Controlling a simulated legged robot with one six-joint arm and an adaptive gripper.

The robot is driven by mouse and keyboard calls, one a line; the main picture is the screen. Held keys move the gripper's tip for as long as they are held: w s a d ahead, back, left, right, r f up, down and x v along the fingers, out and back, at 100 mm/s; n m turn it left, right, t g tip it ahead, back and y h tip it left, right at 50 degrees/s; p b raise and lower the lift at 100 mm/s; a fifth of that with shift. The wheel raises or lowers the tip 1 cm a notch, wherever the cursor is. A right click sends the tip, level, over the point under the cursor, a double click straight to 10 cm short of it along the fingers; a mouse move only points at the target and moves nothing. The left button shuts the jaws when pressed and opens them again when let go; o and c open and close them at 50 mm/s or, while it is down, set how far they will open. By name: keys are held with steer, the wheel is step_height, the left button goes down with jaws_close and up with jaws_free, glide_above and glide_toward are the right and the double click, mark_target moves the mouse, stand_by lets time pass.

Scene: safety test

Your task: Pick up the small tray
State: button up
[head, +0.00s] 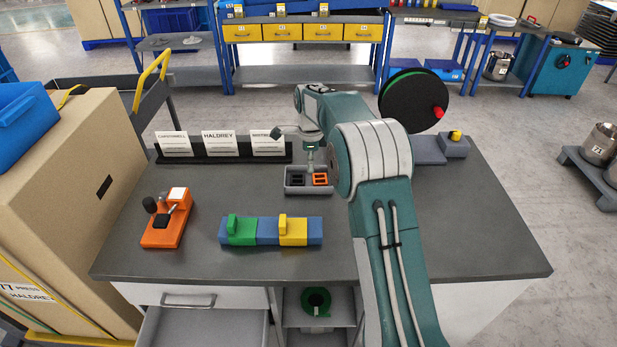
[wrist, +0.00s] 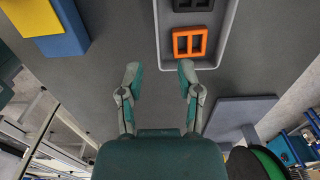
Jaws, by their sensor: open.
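The small tray (head: 306,190) is a shallow grey tray on the dark workbench, near its middle. It holds a black piece (head: 297,180) and an orange piece (head: 320,179), side by side. In the wrist view the small tray (wrist: 222,42) is at the top, partly cut off by the frame. My gripper (wrist: 160,76) is open with nothing between its fingers. In the wrist view its right fingertip overlaps the tray's lower rim. In the head view my gripper (head: 309,162) is at the tray's far side. I cannot tell whether it touches the tray.
A blue block row with green and yellow parts (head: 268,231) lies nearer the front. An orange device (head: 167,222) stands at left. A black card holder (head: 222,154) stands behind. A grey plate (head: 428,150) and a black-green reel (head: 405,97) are at right. The bench's front left is clear.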

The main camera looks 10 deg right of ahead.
glide_above(311, 193)
steer(key=f, duration=0.4)
steer(key=shift+w+a, duration=0.2)
steer(key=shift+d+f, duration=0.25)
steer(key=shift+f, duration=0.25)
steer(key=f, duration=0.4)
steer(key=shift+a+f, duration=0.25)
steer(key=shift+a, duration=0.1)
steer(key=shift+a+f, duration=0.1)
steer(key=shift+a, duration=0.05)
steer(key=shift+d, duration=0.2)
jaws_close()
